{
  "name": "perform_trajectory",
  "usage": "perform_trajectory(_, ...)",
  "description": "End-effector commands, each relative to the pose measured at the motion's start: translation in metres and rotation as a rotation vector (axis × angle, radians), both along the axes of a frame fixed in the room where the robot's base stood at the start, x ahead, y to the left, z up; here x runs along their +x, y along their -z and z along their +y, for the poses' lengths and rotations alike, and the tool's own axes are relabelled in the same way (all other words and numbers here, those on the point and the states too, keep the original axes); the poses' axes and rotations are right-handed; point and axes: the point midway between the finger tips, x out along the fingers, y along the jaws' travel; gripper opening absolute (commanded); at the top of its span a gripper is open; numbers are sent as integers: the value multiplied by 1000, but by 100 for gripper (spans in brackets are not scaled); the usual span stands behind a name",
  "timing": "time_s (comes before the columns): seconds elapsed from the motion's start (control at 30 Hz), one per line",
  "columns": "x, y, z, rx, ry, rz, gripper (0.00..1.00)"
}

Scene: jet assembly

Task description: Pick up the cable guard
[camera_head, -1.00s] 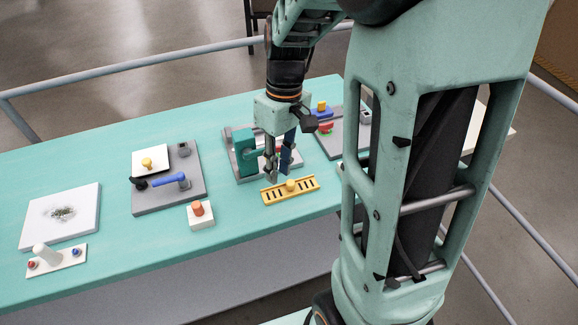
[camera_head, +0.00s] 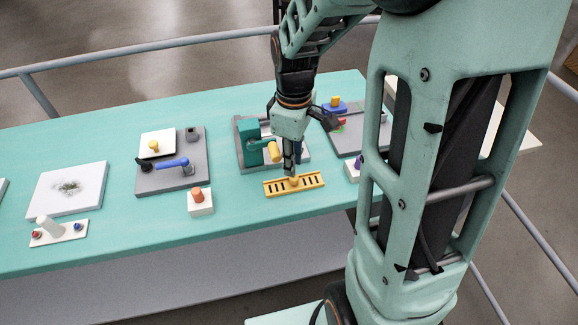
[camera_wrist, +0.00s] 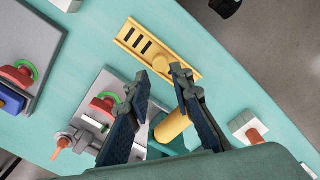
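The cable guard looks to be the yellow slotted bar (camera_head: 312,181) with a round yellow knob, lying flat near the table's front edge. In the wrist view the bar (camera_wrist: 133,39) is ahead of the fingers, and its knob (camera_wrist: 178,69) shows just beyond the fingertips. My gripper (camera_head: 290,170) points down over the bar near the knob. In the wrist view my gripper (camera_wrist: 162,84) is open, with nothing between the fingertips. The exact height gap to the knob is hard to tell.
Just behind the bar stands a grey fixture with a teal bracket (camera_head: 247,140) and yellow cylinder (camera_head: 274,152). A white block with an orange peg (camera_head: 199,203) is to the left. Another grey board (camera_head: 370,135) is to the right.

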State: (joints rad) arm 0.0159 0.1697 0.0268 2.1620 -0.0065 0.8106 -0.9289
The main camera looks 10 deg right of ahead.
Motion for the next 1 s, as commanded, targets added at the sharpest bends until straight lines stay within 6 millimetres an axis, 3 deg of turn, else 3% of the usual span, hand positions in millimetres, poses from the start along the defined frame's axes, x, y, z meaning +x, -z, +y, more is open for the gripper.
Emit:
perform_trajectory(0.17,-1,13,-1,0,1,1,21)
perform_trajectory(0.43,-6,52,-4,0,2,4,21)
perform_trajectory(0.77,-5,58,-4,0,2,0,21)
perform_trajectory(0.93,-5,58,-4,0,2,0,2)
perform_trajectory(1.0,-4,58,-4,0,2,-1,0)
